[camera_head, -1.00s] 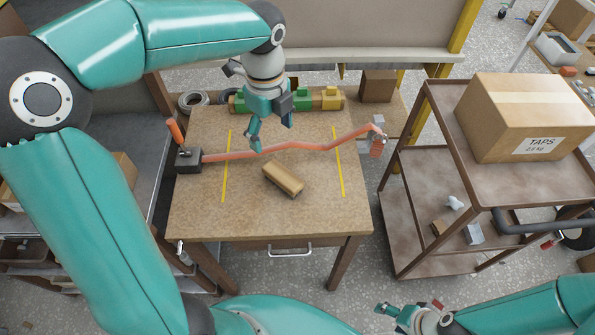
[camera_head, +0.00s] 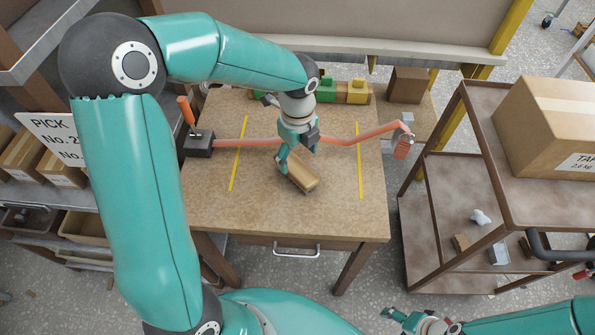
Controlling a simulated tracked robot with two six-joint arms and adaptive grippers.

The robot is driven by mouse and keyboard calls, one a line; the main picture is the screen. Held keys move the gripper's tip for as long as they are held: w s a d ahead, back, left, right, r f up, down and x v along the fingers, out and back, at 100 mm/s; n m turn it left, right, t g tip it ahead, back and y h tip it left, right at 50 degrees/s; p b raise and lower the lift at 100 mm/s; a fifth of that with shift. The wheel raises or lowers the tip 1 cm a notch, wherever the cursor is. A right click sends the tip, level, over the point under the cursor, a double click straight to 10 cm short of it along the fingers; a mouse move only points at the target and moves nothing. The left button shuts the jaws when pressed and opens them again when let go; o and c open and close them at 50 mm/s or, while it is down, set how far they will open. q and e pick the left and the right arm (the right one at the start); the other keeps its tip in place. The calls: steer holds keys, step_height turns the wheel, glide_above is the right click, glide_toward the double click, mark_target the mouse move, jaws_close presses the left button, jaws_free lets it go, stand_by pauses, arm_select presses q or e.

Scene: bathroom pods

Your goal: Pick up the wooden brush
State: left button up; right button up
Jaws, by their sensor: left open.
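The wooden brush (camera_head: 304,183), a light brown block with a darker underside, lies slanted on the brown worktable (camera_head: 230,215) between two yellow lines. My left gripper (camera_head: 298,157) points down at the brush's far end, its fingers apart. One finger overlaps the brush's left side in the picture; I cannot tell whether it touches. The brush's far end is partly hidden by the gripper. My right gripper (camera_head: 412,319) is low at the bottom edge, away from the table, and its jaw state is unclear.
An orange-red hose (camera_head: 350,139) crosses the table behind the brush, from a dark block (camera_head: 199,143). Green and yellow blocks (camera_head: 345,91) and a cardboard box (camera_head: 407,85) stand at the back. A brown cart (camera_head: 455,215) stands to the right. The table's front is clear.

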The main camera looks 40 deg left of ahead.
mark_target(298, 168)
arm_select(q)
steer(key=shift+w+f+p, duration=0.15)
steer(key=shift+f+p, duration=0.15)
steer(key=shift+f, duration=3.15)
steer(key=shift+r, duration=0.1)
steer(key=c, duration=1.3)
